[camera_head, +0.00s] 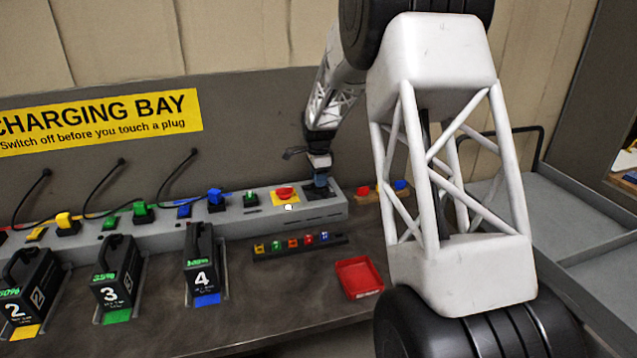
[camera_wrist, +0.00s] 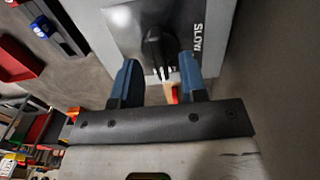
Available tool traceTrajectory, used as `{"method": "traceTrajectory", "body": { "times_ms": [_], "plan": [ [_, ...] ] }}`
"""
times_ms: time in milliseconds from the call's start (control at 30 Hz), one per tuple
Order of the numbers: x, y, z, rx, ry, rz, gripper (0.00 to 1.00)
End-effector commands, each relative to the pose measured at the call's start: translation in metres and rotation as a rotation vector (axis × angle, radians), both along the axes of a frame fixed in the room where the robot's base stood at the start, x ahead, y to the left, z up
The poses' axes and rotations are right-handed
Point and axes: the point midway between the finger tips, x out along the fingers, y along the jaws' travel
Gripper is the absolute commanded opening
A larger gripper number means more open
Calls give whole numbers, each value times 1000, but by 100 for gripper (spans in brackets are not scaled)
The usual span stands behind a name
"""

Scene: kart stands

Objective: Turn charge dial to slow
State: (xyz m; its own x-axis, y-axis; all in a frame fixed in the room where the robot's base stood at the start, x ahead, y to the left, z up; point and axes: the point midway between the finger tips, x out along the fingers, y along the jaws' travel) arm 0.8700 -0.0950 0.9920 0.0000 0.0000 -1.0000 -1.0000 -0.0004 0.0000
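The charge dial shows in the wrist view as a black knob (camera_wrist: 154,42) on a grey plate. The word "SLOW" (camera_wrist: 197,38) is printed sideways on the plate, right of the knob. My gripper (camera_wrist: 158,62) has its two blue fingers apart, with the knob's near end between or just beyond their tips. I cannot tell whether they touch it. In the head view my gripper (camera_head: 320,181) is over the dark panel (camera_head: 322,211) at the right end of the grey charging rail (camera_head: 240,221). The dial is too small or hidden to make out there.
A red button (camera_head: 285,192) on a yellow plate sits just left of my gripper. Coloured plugs and numbered batteries line the rail's left part. A strip of small coloured pieces (camera_head: 300,246) and a red tray (camera_head: 359,277) lie on the bench in front. A wall stands behind.

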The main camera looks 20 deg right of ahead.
Motion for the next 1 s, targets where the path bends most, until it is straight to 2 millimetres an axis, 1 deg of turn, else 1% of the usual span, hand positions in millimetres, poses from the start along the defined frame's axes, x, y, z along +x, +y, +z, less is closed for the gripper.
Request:
{"method": "traceTrajectory", "body": {
  "times_ms": [100, 233, 567, 800, 833, 1000],
  "plan": [
    [0, 0, -11, 0, 0, 0, 39],
    [0, 0, -17, 0, 0, 0, 39],
    [0, 0, -19, 0, 0, 0, 39],
    [0, 0, -19, 0, 0, 0, 3],
    [0, 0, -19, 0, 0, 0, 0],
    [0, 0, -18, 0, 0, 2, 0]
  ]
}}
